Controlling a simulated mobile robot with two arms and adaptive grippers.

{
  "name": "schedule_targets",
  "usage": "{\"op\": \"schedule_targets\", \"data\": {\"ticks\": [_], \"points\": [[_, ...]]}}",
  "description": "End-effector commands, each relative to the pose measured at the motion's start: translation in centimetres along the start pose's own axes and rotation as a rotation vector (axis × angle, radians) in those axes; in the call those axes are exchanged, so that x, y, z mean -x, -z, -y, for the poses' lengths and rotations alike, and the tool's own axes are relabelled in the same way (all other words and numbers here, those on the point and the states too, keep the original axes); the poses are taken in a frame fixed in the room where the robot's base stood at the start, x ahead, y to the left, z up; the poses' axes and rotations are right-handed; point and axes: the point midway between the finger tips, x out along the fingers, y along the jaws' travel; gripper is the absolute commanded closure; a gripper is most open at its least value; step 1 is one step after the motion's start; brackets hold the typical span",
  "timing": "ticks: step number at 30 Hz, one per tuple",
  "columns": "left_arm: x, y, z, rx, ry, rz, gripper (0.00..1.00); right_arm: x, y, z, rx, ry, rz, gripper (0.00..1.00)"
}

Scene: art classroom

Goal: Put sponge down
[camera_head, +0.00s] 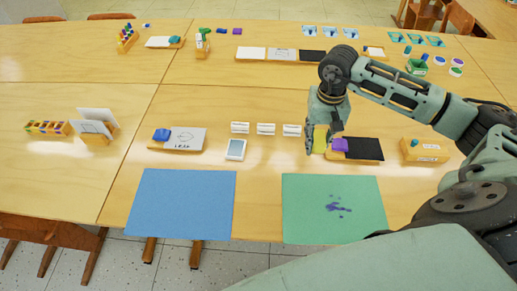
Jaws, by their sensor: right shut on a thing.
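My right gripper (323,136) points down over the table, just left of a tray with a dark panel. It is shut on a yellow sponge (319,141), which is partly hidden by the fingers. I cannot tell whether the sponge touches the table. A purple block (339,145) sits close to the right of the sponge, at the left end of the tray. My left gripper is not in view.
In front lie a blue mat (183,203) and a green mat (360,212) with dark purple spots. Left of my gripper are small white blocks (266,129), a white device (236,149) and a card tray (164,146). An orange box (425,151) stands at right.

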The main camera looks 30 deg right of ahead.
Motion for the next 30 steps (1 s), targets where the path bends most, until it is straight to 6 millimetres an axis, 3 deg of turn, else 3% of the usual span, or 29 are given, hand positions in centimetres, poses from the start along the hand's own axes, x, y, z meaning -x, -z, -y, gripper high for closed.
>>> {"op": "schedule_targets", "data": {"ticks": [8, 15, 22, 30], "points": [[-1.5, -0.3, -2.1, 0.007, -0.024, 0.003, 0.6, -3.8, 2.1, 5.6, 0.002, 0.007, 0.004, 0.94], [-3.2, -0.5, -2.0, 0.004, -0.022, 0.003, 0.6, -6.4, 3.9, 9.6, 0.001, 0.004, 0.002, 0.94], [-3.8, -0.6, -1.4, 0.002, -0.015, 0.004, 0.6, -7.4, 4.2, 10.4, 0.0, 0.001, 0.003, 0.94], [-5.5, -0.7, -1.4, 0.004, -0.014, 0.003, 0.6, -10.9, 4.2, 10.3, 0.001, 0.001, 0.002, 0.94]]}}
